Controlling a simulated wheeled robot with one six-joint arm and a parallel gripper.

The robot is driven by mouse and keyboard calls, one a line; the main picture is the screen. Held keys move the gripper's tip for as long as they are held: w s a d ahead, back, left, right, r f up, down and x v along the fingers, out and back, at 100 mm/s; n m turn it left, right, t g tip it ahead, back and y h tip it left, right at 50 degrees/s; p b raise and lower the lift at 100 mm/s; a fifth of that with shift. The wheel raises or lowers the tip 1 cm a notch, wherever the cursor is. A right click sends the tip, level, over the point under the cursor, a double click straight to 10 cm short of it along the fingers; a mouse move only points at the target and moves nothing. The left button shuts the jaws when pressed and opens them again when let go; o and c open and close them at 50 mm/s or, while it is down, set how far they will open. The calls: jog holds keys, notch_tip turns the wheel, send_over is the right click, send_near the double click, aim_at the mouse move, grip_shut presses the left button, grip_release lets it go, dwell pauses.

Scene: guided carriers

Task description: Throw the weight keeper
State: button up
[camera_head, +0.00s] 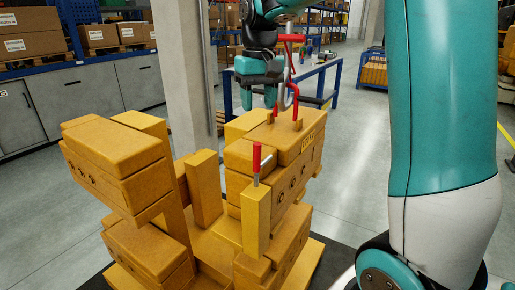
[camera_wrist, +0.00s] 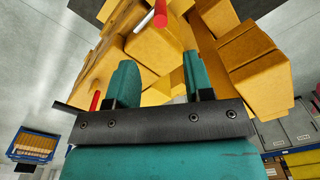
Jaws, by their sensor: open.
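A lever with a red grip (camera_head: 257,157) and a silver stem stands upright on a yellow post at the front of the yellow block-built fixture (camera_head: 292,150). A second red-handled part (camera_head: 291,60) with a curved metal piece rises at the fixture's top, beside my gripper. I cannot tell which one is the weight keeper. My gripper (camera_head: 259,98) is open, fingers down, just above the fixture's top and behind the upright lever. In the wrist view, a red-ended silver rod (camera_wrist: 158,15) lies beyond the open fingers (camera_wrist: 158,80), and another red piece (camera_wrist: 95,101) shows left of them. Nothing is between the fingers.
The fixture's tall left stack (camera_head: 115,160) stands beside an upright yellow block (camera_head: 204,188). A concrete pillar (camera_head: 184,75) and a blue-framed table (camera_head: 325,80) stand behind. Grey cabinets (camera_head: 75,100) line the left. Grey floor (camera_head: 355,140) is free to the right.

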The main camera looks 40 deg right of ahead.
aim_at(257, 167)
notch_tip(257, 167, down, 13)
jog(key=shift+a+p, duration=0.15)
jog(key=shift+p, duration=1.1)
grip_shut()
